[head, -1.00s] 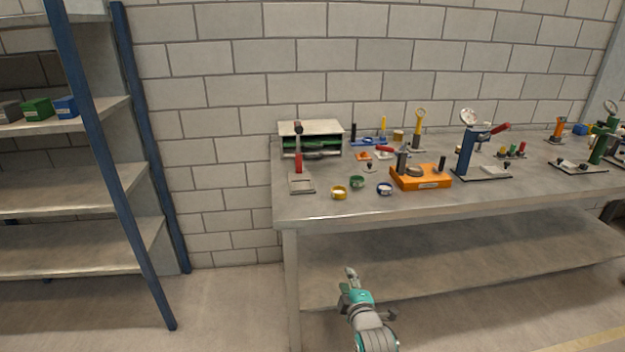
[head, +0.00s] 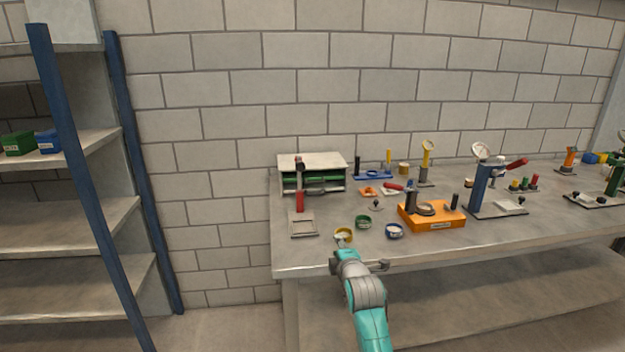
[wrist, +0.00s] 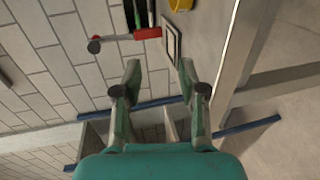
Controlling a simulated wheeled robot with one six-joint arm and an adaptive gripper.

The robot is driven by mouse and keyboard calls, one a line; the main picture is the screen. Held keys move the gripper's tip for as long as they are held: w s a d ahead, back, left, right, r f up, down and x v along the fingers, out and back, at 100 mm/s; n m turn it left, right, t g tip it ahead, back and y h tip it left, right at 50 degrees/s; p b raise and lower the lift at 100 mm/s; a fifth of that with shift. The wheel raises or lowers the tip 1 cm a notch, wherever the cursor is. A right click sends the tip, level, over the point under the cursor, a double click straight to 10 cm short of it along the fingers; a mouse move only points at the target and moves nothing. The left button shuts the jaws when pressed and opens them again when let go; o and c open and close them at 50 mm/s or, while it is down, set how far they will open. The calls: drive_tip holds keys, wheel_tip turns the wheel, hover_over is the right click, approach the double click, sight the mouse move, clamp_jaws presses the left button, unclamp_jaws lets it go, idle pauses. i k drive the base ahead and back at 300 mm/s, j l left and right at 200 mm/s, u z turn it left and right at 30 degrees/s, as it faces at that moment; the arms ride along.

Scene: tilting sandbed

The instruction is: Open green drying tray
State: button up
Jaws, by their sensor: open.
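The green drying tray (head: 325,180) sits in a low pale rack (head: 312,161) at the back left of the workbench. Its green front shows between dark bars and looks pushed in. A tool with a red handle (head: 299,200) stands in front of the rack and covers part of the tray front. My gripper (head: 343,240) is near the bench's front edge, in front of the yellow ring dish (head: 345,233) and well short of the tray. In the wrist view my gripper (wrist: 160,68) is open and empty. A green strip, likely the tray, shows at the top (wrist: 140,14).
An orange block device (head: 432,216) and a blue-post press (head: 482,188) stand further right. A blue-framed shelf (head: 70,170) stands left, apart from the bench.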

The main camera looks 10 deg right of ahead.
sight(312, 173)
drive_tip(key=i, duration=1.15)
